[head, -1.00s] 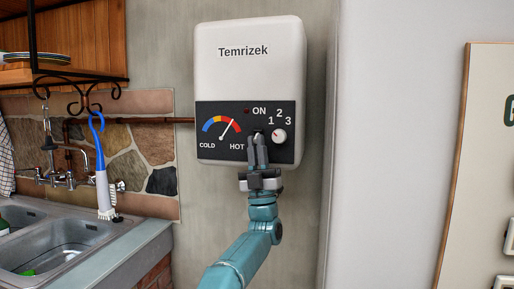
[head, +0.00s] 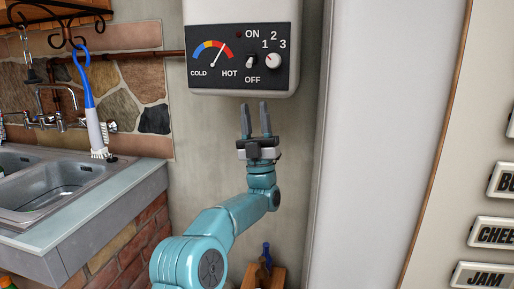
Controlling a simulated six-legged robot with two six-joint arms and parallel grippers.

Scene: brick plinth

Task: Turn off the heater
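The heater (head: 240,84) is a white box on the wall at the top centre, its upper part cut off by the frame. Its dark panel (head: 207,73) has a temperature gauge whose needle leans toward the red side. A small toggle switch (head: 251,61) sits between ON and OFF labels; it is too small to be sure which way it is tipped. The lamp (head: 239,34) beside ON looks dark. A white knob (head: 273,60) is to the right, under 1, 2, 3. My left gripper (head: 256,106) is open and empty just below the heater, fingers pointing up, apart from the switch. My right gripper is not in view.
A metal sink (head: 60,190) and counter on brick stand at the left, with a blue-handled brush (head: 94,110) above. A copper pipe runs to the heater. A white upright surface (head: 370,150) and a labelled panel (head: 475,160) are at the right.

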